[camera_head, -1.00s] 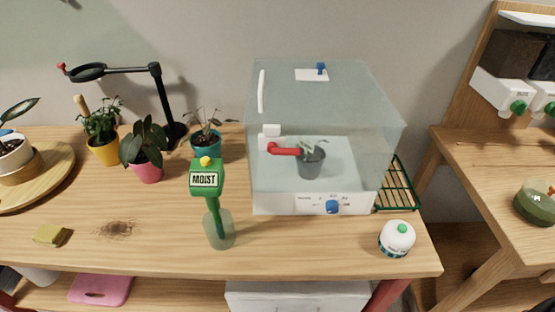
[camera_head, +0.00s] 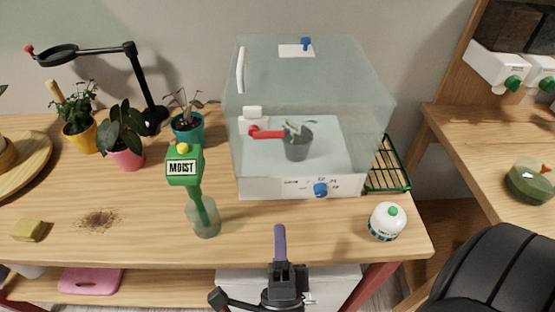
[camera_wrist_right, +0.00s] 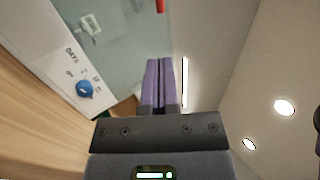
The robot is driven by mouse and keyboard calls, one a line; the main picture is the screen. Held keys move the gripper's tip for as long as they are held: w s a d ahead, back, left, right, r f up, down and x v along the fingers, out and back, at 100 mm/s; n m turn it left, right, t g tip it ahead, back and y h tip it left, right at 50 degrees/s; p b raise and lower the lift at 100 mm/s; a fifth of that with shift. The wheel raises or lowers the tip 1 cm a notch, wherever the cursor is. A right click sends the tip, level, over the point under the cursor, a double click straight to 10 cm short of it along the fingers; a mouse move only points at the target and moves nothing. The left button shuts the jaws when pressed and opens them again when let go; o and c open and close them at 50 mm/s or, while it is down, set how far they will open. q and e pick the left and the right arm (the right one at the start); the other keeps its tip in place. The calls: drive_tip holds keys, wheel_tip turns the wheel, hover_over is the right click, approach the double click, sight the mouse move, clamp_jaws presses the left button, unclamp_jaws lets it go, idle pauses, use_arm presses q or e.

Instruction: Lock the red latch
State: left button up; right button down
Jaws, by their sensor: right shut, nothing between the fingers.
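The red latch (camera_head: 268,134) is a red lever on the front of the clear propagator box (camera_head: 345,95). It points right from its white mount (camera_head: 250,113), about level. In the right wrist view, a red piece, likely the latch (camera_wrist_right: 160,5), shows at the top edge. My right gripper (camera_head: 280,230) is shut and empty, in front of the box and below the latch in the head view. Its purple fingers (camera_wrist_right: 159,62) lie together in the wrist view. My left gripper is out of view.
The green moisture meter (camera_head: 186,168) stands in a glass left of the box. A white bottle (camera_head: 387,221) stands right of my gripper. A blue knob (camera_head: 320,189) is on the box's base. Potted plants (camera_head: 122,135) and a lamp (camera_head: 145,85) stand at the left.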

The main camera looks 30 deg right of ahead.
sight(277, 138)
drive_tip(key=p+x, duration=0.3)
drive_tip(key=x, duration=1)
drive_tip(key=shift+w, duration=0.2)
drive_tip(key=shift+r, duration=0.15)
drive_tip(key=shift+r+n+y, duration=0.1)
drive_tip(key=shift+n+y, duration=0.3)
drive_tip(key=shift+d+n+t+p, duration=0.1)
drive_tip(key=shift+n+t+p, duration=0.2)
drive_tip(key=shift+p, duration=0.05)
